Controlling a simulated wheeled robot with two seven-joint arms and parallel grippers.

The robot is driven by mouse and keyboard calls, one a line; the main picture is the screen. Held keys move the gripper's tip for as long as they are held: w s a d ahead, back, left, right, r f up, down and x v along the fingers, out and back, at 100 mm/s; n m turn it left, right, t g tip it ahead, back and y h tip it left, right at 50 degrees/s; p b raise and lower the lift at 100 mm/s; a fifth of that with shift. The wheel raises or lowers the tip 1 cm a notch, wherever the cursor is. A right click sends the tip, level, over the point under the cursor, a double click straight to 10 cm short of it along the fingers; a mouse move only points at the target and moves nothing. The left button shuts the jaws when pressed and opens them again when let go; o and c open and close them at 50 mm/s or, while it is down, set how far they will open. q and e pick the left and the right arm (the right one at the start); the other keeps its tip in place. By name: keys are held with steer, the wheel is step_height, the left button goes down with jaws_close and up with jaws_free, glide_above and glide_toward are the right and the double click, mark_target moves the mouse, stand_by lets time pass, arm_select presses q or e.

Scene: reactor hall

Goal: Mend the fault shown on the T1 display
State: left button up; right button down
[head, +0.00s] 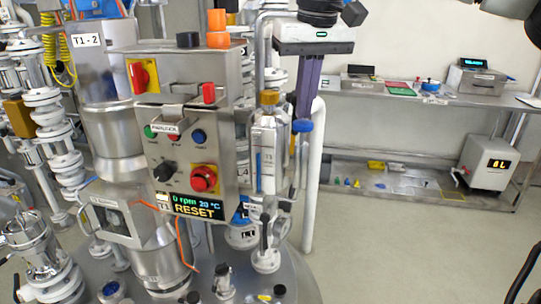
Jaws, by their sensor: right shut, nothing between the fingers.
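The T1 display (198,207) is at the bottom of a grey control box (222,130) left of centre. It reads "0 rpm 20 °C" and "RESET". Above it are a black rotary knob (165,172) and a red mushroom button (203,178) on a yellow plate. Higher are a green button (150,132), a blue button (199,136) and a partly covered red one, by a small label. A red-and-yellow switch (139,77) and a red-ended lever (208,92) sit above. My right gripper (304,115) points down, shut and empty, right of the box, near a blue cap (302,126). My left gripper is out of view.
Glass and steel pipework (48,110) crowds the left. Bottle-like vessels (266,150) stand close right of the box. A steel bench (420,94) with instruments lines the back wall; a white unit (487,163) stands on its lower shelf.

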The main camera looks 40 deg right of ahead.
steer(key=shift+f, duration=1.45)
steer(key=shift+r, duration=1.55)
steer(key=shift+r, duration=2.4)
